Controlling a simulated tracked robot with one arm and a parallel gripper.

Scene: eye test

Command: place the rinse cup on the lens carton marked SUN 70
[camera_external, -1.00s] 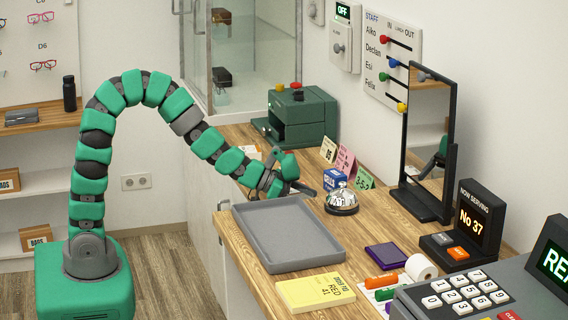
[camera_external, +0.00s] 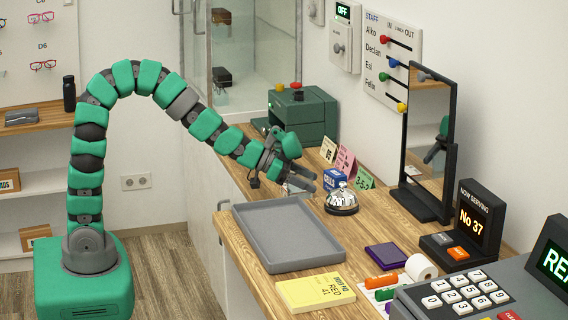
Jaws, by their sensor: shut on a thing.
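My gripper (camera_external: 304,179) is above the wooden counter, beyond the back edge of the grey tray. Its dark fingers are shut on a small pale, see-through-looking thing, mostly hidden by them, which I take for the rinse cup (camera_external: 300,187); no other cup shows. A small blue carton (camera_external: 335,180) with white marking stands on the counter just right of the fingertips. Its marking is too small to read, so I cannot tell if it is SUN 70. No gap between fingers and carton can be judged surely.
A silver bell (camera_external: 342,201) stands close in front of the blue carton. Standing price cards (camera_external: 346,160) and a mirror (camera_external: 426,150) are behind and right. A green machine (camera_external: 303,117) is at the back. The empty grey tray (camera_external: 287,236) lies in front, with a yellow pad (camera_external: 315,291) nearer.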

